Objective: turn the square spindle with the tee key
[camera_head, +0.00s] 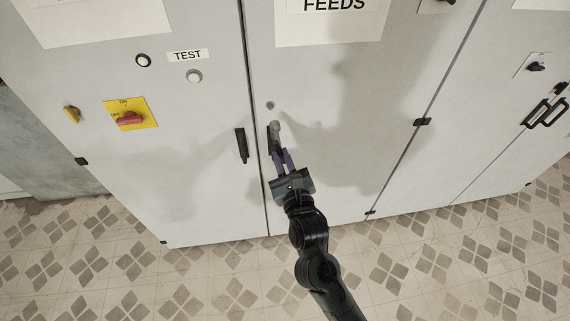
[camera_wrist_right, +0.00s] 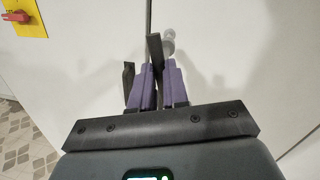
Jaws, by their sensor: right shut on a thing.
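The right gripper (camera_head: 281,152) has its purple fingers close together at the right-hand cabinet door, beside the seam. A grey rounded part (camera_head: 275,127) stands out just past the fingertips and also shows in the wrist view (camera_wrist_right: 168,42). I cannot tell whether it is the key's shaft or the spindle. The square end is hidden. My left gripper is not in view.
A black door handle (camera_head: 241,146) lies on the left door, close left of the gripper. A small round grey fitting (camera_head: 270,105) sits above. A red rotary switch (camera_head: 130,118) on a yellow plate and a TEST button (camera_head: 194,76) are further left. The tiled floor (camera_head: 215,285) below is clear.

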